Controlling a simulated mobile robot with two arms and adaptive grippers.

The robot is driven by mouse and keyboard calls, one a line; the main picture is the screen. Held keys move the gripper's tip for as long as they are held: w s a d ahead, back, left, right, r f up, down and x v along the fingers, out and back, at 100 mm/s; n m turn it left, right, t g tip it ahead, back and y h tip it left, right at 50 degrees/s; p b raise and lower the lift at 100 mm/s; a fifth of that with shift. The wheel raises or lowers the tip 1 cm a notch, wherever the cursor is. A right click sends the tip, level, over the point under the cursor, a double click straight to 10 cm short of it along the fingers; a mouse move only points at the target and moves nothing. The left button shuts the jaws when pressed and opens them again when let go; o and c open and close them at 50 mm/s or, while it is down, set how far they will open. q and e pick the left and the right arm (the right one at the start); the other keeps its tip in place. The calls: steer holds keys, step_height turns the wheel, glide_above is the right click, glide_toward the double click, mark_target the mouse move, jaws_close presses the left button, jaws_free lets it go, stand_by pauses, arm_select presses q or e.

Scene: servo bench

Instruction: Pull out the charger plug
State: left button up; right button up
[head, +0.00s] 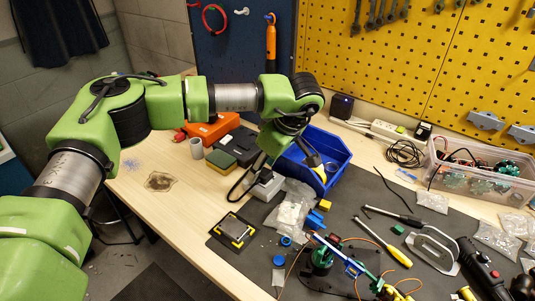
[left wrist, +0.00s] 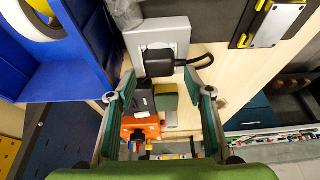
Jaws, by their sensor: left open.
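The black charger plug (left wrist: 158,63) sits against a light grey socket box (left wrist: 150,33) in the left wrist view. Its black cable leaves to the right. The grey box (head: 265,188) also shows in the head view, with the cable looping on its left. My left gripper (left wrist: 160,73) is open and empty. Its two green-padded fingers stand on either side of the plug, their tips close to it and apart from it. In the head view my left gripper (head: 264,163) is above the box and largely hides the plug. My right gripper is not in view.
A blue bin (head: 326,146) with a tape roll stands right of the box. A clear bag (head: 288,207) lies close in front. An orange case (head: 208,129) and a green-and-yellow sponge (head: 220,162) are behind left. The wooden bench at front left is mostly clear.

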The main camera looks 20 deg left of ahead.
arm_select(q)
steer(key=shift+a+f, duration=0.15)
steer(key=shift+f, duration=0.2)
jaws_close()
steer(key=shift+r, duration=0.25)
steer(key=shift+r+p, duration=1.1)
steer(key=shift+r, duration=0.75)
